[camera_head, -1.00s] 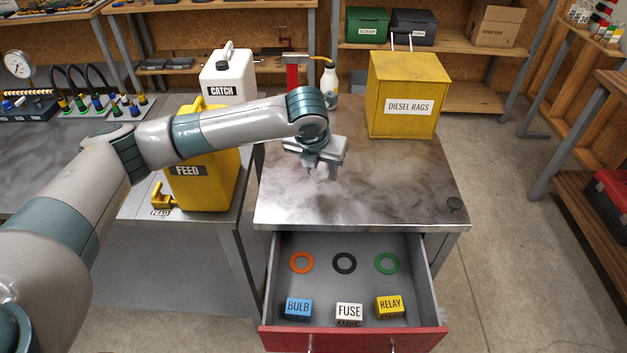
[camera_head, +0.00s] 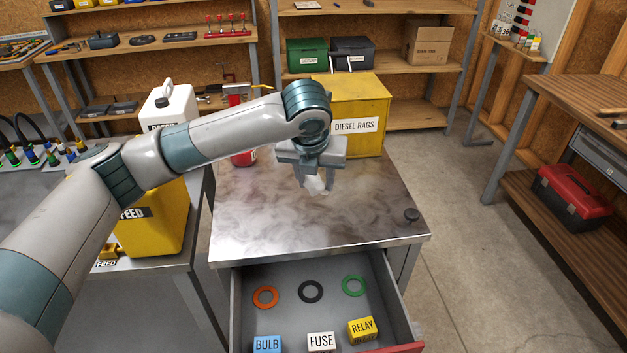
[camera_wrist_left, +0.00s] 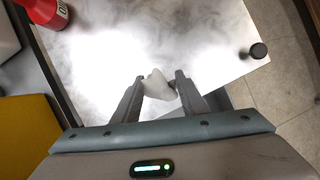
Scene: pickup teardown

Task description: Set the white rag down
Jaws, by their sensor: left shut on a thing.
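The white rag (camera_head: 315,184) is a small crumpled piece between the fingers of my left gripper (camera_head: 316,186). In the left wrist view the rag (camera_wrist_left: 157,85) shows between the two fingertips of the left gripper (camera_wrist_left: 158,92), which is shut on it. The gripper points down over the metal top of the drawer cabinet (camera_head: 270,215). I cannot tell whether the rag touches the top. My right gripper is not in view.
A yellow DIESEL RAGS box (camera_head: 357,105) stands behind the gripper. A red bottle (camera_wrist_left: 42,10) and a small black knob (camera_head: 411,214) are on the top. The open drawer (camera_head: 290,331) holds rings and labelled blocks. The front of the top is clear.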

